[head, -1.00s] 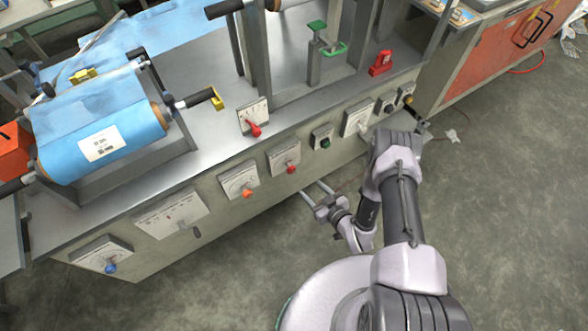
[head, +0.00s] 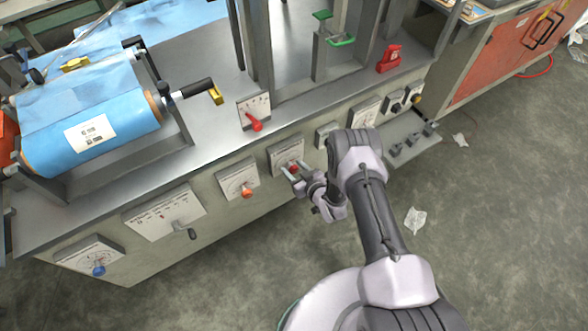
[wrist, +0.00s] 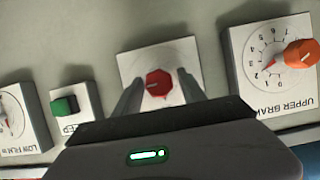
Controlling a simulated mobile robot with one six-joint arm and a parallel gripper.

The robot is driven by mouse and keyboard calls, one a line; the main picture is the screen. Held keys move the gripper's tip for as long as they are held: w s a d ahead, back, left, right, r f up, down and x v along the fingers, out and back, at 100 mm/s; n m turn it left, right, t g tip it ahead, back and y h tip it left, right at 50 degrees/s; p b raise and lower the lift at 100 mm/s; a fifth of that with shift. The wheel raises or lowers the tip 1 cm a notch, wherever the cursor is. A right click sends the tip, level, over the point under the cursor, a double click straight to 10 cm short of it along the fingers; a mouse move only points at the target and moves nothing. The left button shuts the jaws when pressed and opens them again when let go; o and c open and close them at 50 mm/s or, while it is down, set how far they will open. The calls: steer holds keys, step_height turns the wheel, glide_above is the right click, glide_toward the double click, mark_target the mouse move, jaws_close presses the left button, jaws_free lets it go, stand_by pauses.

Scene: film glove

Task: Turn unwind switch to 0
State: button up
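A red knob (wrist: 158,84) sits on a pale square dial plate (wrist: 143,60) on the machine's front panel. It also shows in the head view (head: 293,168). No word label naming it as the unwind switch is readable, and the plate's lower part is hidden by my gripper. My gripper (wrist: 160,88) is open, with one finger on each side of the knob. A gap shows between each finger and the knob, so it is not gripped.
An orange-knob dial marked "UPPER BRAK" (wrist: 270,55) is right of the red knob in the wrist view. A green button (wrist: 65,105) is on its left. A red lever switch (head: 254,120) and film roll (head: 120,95) are above the panel.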

jaws_close()
steer(key=shift+s+n+t+h+p, duration=0.1)
steer(key=shift+n+t+h+p, duration=0.5)
steer(key=shift+n, duration=0.6)
steer(key=n+h, duration=0.1)
steer(key=n, duration=0.1)
steer(key=n+t, duration=0.1)
steer(key=shift+a+f+n+t+h, duration=0.1)
steer(key=shift+f+n+t+h, duration=0.05)
steer(key=shift+n+t+h, duration=0.2)
steer(key=n+t+h, duration=0.1)
steer(key=n+t, duration=0.1)
steer(key=n, duration=0.1)
steer(key=shift+s+f+n, duration=0.1)
steer(key=shift+n, duration=0.15)
steer(key=n+t+b, duration=0.1)
steer(key=n, duration=0.2)
steer(key=shift+n, duration=0.3)
steer(key=shift+t, duration=0.25)
